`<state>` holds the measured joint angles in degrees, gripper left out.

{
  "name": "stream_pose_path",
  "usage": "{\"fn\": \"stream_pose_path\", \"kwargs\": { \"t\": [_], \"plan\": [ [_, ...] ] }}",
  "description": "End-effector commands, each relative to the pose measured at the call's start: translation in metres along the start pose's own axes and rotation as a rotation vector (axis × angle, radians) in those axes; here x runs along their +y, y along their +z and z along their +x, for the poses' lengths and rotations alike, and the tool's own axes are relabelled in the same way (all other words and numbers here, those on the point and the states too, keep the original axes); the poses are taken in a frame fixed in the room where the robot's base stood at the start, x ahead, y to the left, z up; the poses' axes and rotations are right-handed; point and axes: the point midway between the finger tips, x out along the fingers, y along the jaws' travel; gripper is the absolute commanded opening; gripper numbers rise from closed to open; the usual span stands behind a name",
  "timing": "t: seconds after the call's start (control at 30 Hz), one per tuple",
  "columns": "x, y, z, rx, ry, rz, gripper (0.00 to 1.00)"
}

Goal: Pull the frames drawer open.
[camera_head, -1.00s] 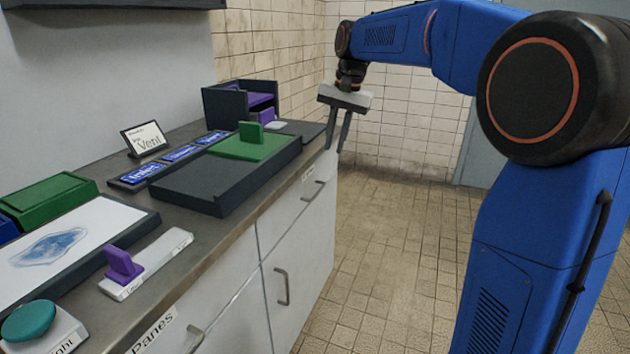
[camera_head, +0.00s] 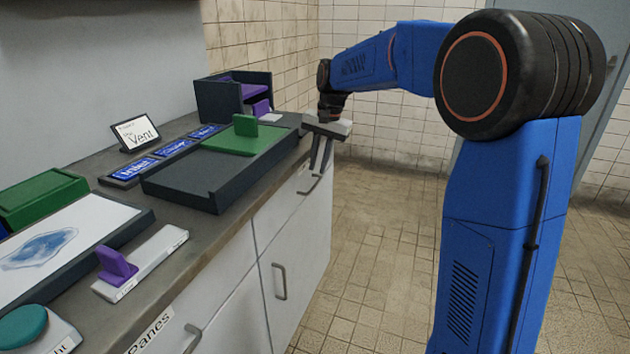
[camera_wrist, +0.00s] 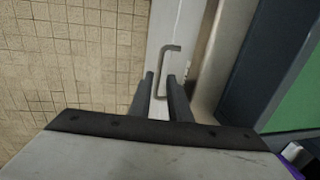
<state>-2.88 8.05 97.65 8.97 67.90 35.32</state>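The drawer (camera_head: 284,208) at the far end of the white cabinet front has a grey bar handle (camera_head: 310,187). It looks shut, and I cannot read its label from here. My gripper (camera_head: 320,168) points down beside the counter's front edge, near this handle. In the wrist view my gripper (camera_wrist: 158,85) has its two dark fingers apart with nothing held between them. The handle (camera_wrist: 163,70) shows there just beyond the fingertips, its near end lined up with the gap. I cannot tell whether the fingers touch it.
A dark tray (camera_head: 198,187) holding a green panel (camera_head: 236,140) sits on the counter above the drawer. A cupboard handle (camera_head: 280,281) is below, and a drawer labelled Panes (camera_head: 150,334) is nearer. The tiled floor (camera_head: 375,260) in front is clear.

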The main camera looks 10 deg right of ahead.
Motion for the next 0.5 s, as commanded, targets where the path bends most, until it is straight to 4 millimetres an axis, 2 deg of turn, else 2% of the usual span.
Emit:
{"fn": "stream_pose_path", "kwargs": {
  "t": [0.2, 0.5],
  "plan": [
    [0.001, 0.001, 0.037, -0.003, 0.002, 0.000, 0.17],
    [0.000, 0.000, 0.062, -0.001, 0.000, 0.000, 0.17]
  ]
}}
